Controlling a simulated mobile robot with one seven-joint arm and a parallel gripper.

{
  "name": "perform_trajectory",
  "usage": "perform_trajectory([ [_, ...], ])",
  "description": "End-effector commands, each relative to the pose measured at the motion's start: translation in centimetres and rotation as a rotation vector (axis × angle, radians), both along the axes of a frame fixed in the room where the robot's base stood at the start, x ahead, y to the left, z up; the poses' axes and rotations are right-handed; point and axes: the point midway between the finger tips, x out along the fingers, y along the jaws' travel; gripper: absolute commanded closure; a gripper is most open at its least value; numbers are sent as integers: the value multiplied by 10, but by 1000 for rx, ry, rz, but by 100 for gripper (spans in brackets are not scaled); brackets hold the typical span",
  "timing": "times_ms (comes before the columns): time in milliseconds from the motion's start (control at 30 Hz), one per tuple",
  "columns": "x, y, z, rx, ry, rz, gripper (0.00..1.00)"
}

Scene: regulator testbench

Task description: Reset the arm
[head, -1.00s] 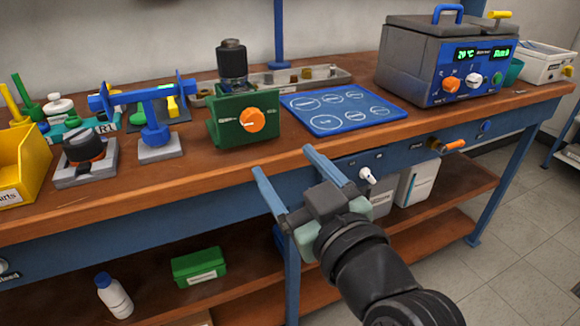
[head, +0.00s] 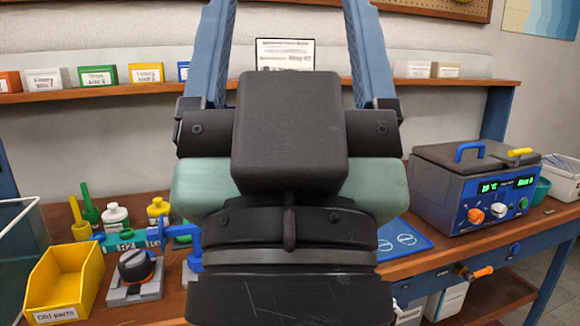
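My gripper (head: 290,45) fills the middle of the head view, raised close to the camera with its two blue fingers pointing up. The fingers are wide apart with nothing between them, so it is open and empty. My wrist and gripper body hide the middle of the workbench, including where the green block with the orange knob stood. The fingertips are cut off at the top edge of the picture.
The wooden bench (head: 75,214) carries a yellow bin (head: 62,283), a grey block with a black knob (head: 136,272), a blue mat (head: 402,240) and a grey-blue heating bath (head: 477,185). A shelf (head: 130,90) with small boxes runs behind.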

Motion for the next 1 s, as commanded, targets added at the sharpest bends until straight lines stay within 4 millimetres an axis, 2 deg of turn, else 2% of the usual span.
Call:
perform_trajectory([
  [33, 0, 0, 33, 0, 1, 0, 21],
  [500, 1, 0, 173, -1, 3, 1, 21],
  [700, 1, 1, 204, -1, 4, 1, 21],
  [1000, 1, 1, 209, -1, 4, 1, 21],
])
